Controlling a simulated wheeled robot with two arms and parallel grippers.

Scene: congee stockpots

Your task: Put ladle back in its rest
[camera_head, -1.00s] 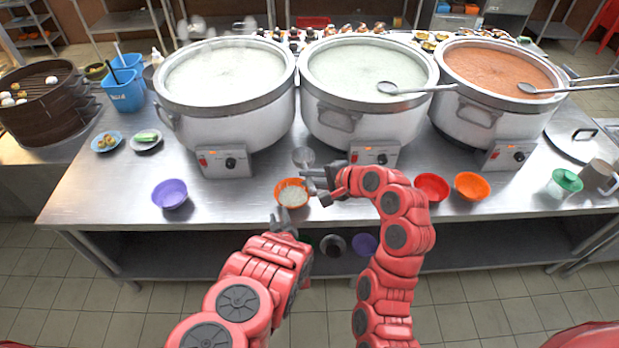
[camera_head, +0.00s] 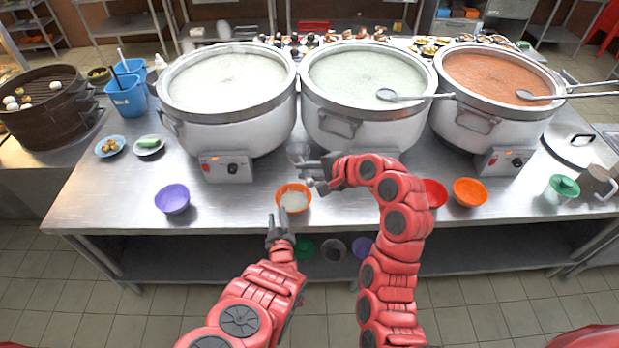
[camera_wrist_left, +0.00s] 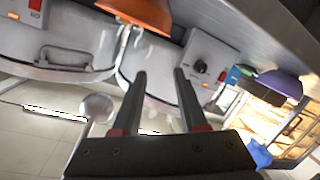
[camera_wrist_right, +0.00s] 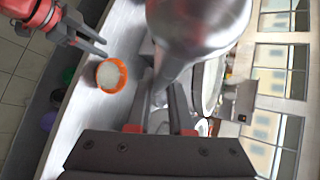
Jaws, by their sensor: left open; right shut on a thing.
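A metal ladle (camera_head: 298,153) is in my right gripper (camera_head: 318,175), which is shut on it above the table in front of the left and middle pots. In the right wrist view, the ladle's shiny bowl (camera_wrist_right: 200,25) fills the top, and its lower part lies between the fingers (camera_wrist_right: 160,100). My left gripper (camera_head: 278,228) is open and empty, just in front of the orange bowl of white food (camera_head: 293,200). The left wrist view shows its two fingers (camera_wrist_left: 160,80) apart with nothing between them. I cannot pick out the ladle's rest.
Three large pots stand along the table: left (camera_head: 228,120), middle (camera_head: 365,125), right (camera_head: 490,115). Other ladles lie across the middle (camera_head: 420,97) and right (camera_head: 560,95) pots. A purple bowl (camera_head: 172,199), red bowl (camera_head: 434,192) and second orange bowl (camera_head: 470,192) line the front.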

